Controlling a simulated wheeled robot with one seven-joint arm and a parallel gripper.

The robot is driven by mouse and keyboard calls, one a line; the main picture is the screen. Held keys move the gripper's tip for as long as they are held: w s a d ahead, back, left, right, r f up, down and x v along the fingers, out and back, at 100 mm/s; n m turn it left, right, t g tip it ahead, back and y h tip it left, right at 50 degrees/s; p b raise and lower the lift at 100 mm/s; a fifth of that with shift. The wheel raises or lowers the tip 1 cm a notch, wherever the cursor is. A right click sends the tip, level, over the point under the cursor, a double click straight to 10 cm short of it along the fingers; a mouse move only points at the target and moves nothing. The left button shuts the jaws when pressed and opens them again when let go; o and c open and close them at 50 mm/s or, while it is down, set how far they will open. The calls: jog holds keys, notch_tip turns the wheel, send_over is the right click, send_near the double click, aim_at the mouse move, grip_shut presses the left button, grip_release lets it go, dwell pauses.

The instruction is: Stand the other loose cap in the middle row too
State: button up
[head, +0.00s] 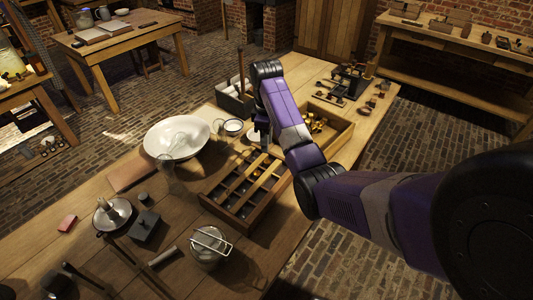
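A wooden compartment tray (238,222) lies on the workbench below my arm, divided into rows of small cells. A small brass-orange piece (257,173) shows in one of its cells toward the far end; I cannot tell whether it is a cap. An open wooden box (340,136) to the right of the tray holds several brass pieces (316,123), too small to identify as caps. My gripper (264,138) hangs beyond the tray, by a small white dish (254,135). My arm partly hides it, and its fingers are too small and dark to read.
A lidded jar (208,246), a grey box (145,226) and a pan (112,214) stand nearer. A dark divided caddy (236,103) and a black apparatus (349,80) stand farther back.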

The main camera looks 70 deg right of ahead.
jog(key=shift+r+p, duration=1.15)
jog(key=shift+r, duration=0.7)
jog(key=shift+w, duration=0.1)
